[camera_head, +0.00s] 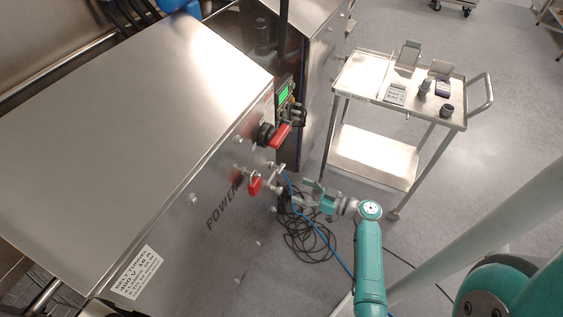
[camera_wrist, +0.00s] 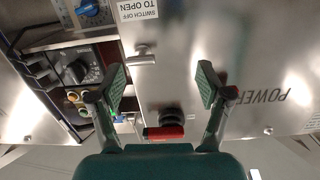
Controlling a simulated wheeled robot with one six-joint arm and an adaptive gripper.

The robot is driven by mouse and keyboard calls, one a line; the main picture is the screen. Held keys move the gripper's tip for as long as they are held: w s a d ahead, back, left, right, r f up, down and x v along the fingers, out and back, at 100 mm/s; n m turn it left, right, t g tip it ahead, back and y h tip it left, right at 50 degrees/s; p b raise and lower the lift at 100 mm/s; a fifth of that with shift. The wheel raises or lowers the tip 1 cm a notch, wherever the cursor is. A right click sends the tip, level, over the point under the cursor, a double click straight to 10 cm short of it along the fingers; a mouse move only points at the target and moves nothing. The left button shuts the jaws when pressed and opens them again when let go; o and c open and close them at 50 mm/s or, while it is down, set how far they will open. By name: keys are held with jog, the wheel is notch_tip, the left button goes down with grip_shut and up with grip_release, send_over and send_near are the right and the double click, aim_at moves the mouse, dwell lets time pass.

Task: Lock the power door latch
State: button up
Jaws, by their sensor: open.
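The power door latch (camera_wrist: 143,52) is a small silver T-shaped handle on the steel POWER panel (camera_wrist: 240,45). In the wrist view it lies beyond my fingertips, left of centre, beside a "SWITCH OFF TO OPEN" label (camera_wrist: 138,10). In the head view the latch (camera_head: 278,170) is small and its angle is hard to tell. My gripper (camera_wrist: 162,78) is open and empty, its two green-padded fingers spread in front of the panel. In the head view my gripper (camera_head: 311,196) is close to the panel's lower right. Contact with the latch does not show.
A red-handled rotary switch (camera_head: 280,134) projects from the panel; it also shows in the wrist view (camera_wrist: 165,132). A red tag or padlock (camera_head: 254,185) hangs nearby. Coiled cables (camera_head: 305,240) lie on the floor. A steel cart (camera_head: 375,155) stands to the right.

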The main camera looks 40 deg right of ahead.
aim_at(283, 169)
jog(key=d+r+n+t, duration=0.1)
jog(key=d+r, duration=0.2)
jog(key=d, duration=0.1)
jog(key=shift+y, duration=0.3)
jog(key=x, duration=1.1)
jog(key=shift+w+f, duration=0.2)
jog(key=c, duration=1.2)
